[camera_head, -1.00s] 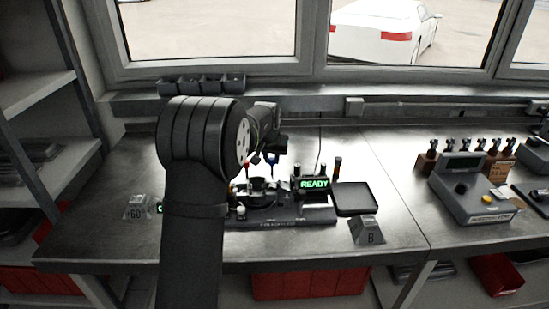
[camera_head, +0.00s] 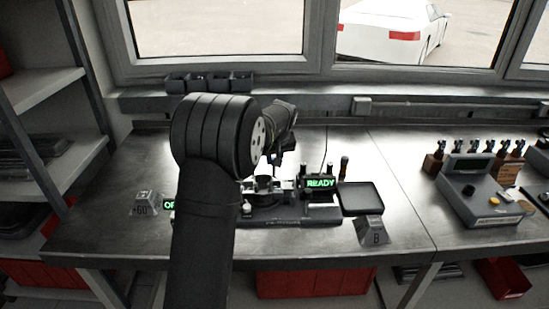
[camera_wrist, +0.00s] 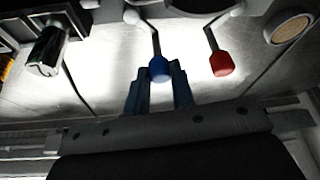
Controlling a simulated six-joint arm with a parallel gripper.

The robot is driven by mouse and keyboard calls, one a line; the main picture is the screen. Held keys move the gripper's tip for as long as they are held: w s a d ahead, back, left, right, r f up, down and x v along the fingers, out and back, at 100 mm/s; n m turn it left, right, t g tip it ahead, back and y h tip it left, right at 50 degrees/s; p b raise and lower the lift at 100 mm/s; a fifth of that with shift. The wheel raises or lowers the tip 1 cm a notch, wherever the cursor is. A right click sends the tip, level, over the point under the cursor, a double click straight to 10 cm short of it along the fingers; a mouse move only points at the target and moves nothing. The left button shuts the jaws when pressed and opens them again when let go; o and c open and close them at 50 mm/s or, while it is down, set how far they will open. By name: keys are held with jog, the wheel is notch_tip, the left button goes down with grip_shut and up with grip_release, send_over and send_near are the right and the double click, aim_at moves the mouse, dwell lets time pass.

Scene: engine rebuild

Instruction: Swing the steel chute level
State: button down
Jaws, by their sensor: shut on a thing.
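A blue knob (camera_wrist: 159,68) on a thin bent lever is between my gripper's blue fingertips (camera_wrist: 160,84) in the wrist view, and the gripper is shut on it. A red knob (camera_wrist: 222,64) on a similar lever hangs just to the right, apart from the fingers. In the head view my gripper (camera_head: 273,160) is over the bench fixture (camera_head: 290,213), partly hidden behind my arm. I cannot pick out the steel chute for certain; my arm covers part of the fixture.
Blocks marked B (camera_head: 371,231) and GO (camera_head: 146,203) flank the fixture. A console (camera_head: 480,190) stands farther right. Bench between tray and console is clear.

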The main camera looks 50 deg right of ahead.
jog(key=c, duration=1.3)
grip_release()
jog(key=shift+o, duration=0.2)
jog(key=v, duration=1.7)
jog(key=shift+r, duration=0.3)
jog(key=shift+w+f, duration=0.1)
jog(key=x, duration=1.7)
jog(key=shift+f, duration=0.25)
